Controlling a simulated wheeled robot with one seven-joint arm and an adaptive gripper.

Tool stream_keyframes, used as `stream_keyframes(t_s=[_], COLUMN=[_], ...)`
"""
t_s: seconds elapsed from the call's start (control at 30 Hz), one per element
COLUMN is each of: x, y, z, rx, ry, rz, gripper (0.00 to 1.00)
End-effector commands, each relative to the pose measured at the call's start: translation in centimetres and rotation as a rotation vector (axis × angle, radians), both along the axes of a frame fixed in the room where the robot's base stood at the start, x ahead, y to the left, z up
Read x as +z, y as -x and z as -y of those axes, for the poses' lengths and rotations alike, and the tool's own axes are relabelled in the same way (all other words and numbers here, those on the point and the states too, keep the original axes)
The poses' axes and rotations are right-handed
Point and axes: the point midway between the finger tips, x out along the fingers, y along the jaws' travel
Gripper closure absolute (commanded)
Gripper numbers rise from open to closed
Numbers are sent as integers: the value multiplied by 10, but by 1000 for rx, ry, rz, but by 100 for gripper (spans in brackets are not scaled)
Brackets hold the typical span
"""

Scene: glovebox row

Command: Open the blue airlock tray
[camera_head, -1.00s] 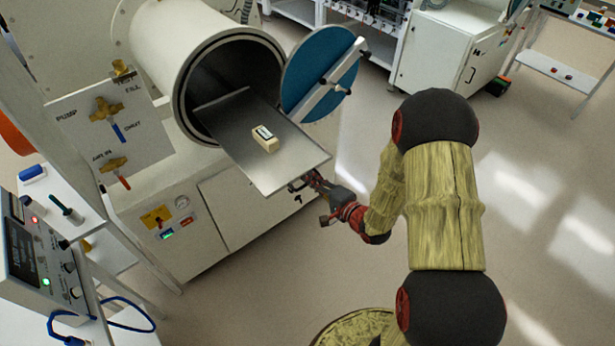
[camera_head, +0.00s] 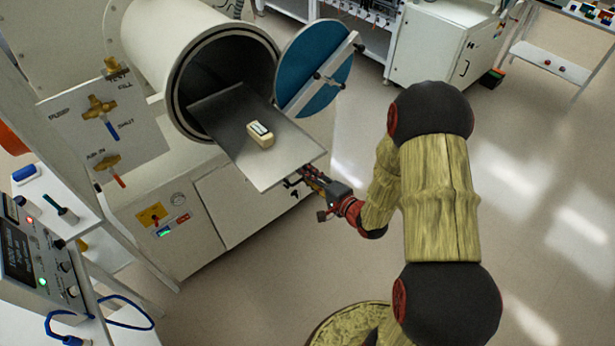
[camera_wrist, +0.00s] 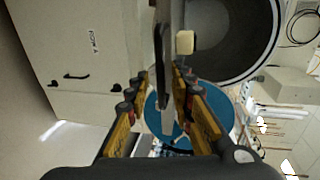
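The airlock tray (camera_head: 232,128) is a flat grey metal sheet sticking out of the round chamber, and a small cream box (camera_head: 260,135) sits on it. The airlock's round blue door (camera_head: 312,62) stands swung open at right. My gripper (camera_head: 292,182) is at the tray's front edge. In the wrist view the tray (camera_wrist: 175,20) shows nearly edge-on. My gripper's fingers (camera_wrist: 160,86) are apart, with a dark bar (camera_wrist: 158,50), perhaps the tray's handle, between them. I see gaps on both sides of it.
The white airlock chamber (camera_head: 150,50) stands above a cabinet (camera_head: 250,205). A valve panel (camera_head: 85,130) and a side shelf with an instrument box (camera_head: 35,265) are at left. Open floor (camera_head: 560,230) lies to the right. Other white cabinets (camera_head: 440,45) stand behind.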

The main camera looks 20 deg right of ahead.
Motion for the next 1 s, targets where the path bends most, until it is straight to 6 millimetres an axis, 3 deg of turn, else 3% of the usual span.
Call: stream_keyframes(t_s=[0.17, 0.6, 1.0], x=[4, 20, 25], y=[17, 91, 111], z=[7, 31, 36], rx=[-4, -6, -1], ry=[-1, -2, 0], rz=[-1, -1, 0], gripper=[76, 76, 76])
